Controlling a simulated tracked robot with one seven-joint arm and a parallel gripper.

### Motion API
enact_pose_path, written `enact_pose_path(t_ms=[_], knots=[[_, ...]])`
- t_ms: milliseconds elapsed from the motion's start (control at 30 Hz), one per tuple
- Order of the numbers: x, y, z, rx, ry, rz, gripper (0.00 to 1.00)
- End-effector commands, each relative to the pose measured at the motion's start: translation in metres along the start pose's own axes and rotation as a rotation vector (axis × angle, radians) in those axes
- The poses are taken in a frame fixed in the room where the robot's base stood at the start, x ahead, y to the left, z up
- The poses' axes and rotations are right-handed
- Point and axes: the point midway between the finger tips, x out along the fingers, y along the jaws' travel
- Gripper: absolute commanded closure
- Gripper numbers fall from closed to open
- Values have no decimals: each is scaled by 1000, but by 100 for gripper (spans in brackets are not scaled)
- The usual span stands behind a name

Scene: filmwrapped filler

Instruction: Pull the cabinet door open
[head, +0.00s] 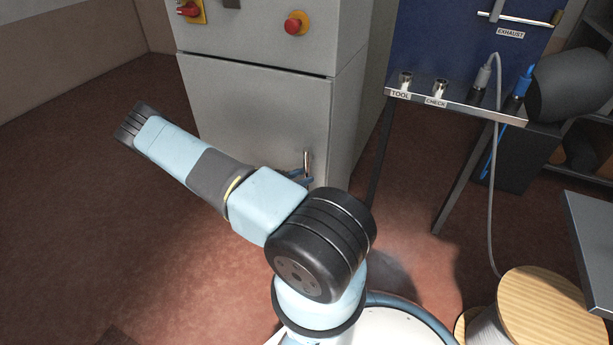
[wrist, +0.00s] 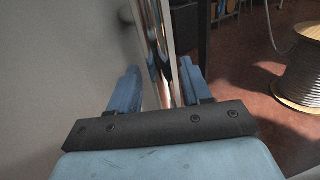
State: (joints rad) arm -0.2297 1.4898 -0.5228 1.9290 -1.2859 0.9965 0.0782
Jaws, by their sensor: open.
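The grey cabinet door (head: 252,118) is the lower front panel of the cabinet and looks shut in the head view. Its upright metal handle (head: 306,163) is near the door's right edge, partly hidden low down by my arm. In the wrist view the shiny handle (wrist: 163,50) runs down between the two blue fingers of my gripper (wrist: 160,90). The fingers are apart, one on each side of the handle, with a gap visible on the left; contact on the right is hard to tell. In the head view my arm hides most of the gripper.
Red knobs (head: 295,23) sit on the upper cabinet front. To the right stands a bench (head: 455,105) with labelled sockets and a hanging grey cable (head: 497,180). A wooden cable reel (head: 550,300) stands at the lower right. The red-brown floor (head: 80,220) at left is clear.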

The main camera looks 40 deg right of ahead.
Motion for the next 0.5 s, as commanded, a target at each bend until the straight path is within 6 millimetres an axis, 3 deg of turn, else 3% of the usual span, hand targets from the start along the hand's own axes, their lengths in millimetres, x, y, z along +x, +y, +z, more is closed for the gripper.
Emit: enact_pose_path(t_ms=[200, 500], knots=[[13, 0, 0, 0, 0, -1, 52], [14, 0, 0, 0, 0, -1, 53]])
